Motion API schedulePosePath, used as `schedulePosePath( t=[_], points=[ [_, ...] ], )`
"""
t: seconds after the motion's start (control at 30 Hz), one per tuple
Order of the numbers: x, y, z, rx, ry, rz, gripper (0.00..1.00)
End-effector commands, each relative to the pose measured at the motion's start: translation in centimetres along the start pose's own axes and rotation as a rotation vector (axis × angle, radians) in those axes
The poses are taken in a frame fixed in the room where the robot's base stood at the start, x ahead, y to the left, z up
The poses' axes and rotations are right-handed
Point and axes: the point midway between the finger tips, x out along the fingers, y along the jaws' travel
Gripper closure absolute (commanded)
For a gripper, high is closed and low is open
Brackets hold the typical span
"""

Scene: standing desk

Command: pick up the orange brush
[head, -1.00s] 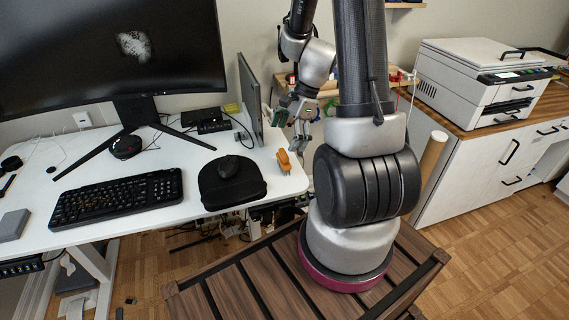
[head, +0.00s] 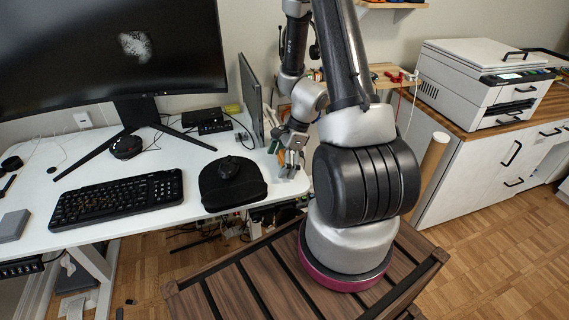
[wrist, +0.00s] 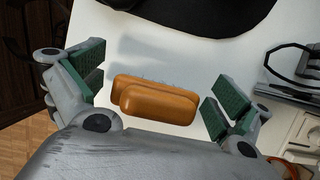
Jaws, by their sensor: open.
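The orange brush (wrist: 158,101) lies on the white desk near its right front corner, seen in the wrist view between my two green-padded fingers. It runs crosswise, with one rounded end toward each finger and a gap on both sides. My gripper (wrist: 152,95) is open and empty, close above the brush. In the head view my gripper (head: 291,163) is at the right edge of the desk, and it hides the brush there.
A black keyboard (head: 118,198) lies further left. A thin upright panel (head: 250,98) stands behind my gripper. A printer (head: 483,85) is at the right.

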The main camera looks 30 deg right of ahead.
Motion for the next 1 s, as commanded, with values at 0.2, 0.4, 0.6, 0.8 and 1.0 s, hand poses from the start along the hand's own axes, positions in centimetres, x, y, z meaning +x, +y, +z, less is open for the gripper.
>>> schedulePosePath(
  t=[0.2,0.4,0.6,0.8,1.0],
  points=[
    [0.0,0.0,0.0,0.0,0.0,0.0,0.35],
    [0.0,0.0,0.0,0.0,0.0,0.0,0.45],
    [-0.2,0.0,0.1,0.0,-0.001,0.0,0.45],
    [-1.9,-0.1,0.8,-0.003,0.0,-0.004,0.45],
    [-5.9,-0.1,2.5,-0.005,-0.001,-0.005,0.45]
  ],
)
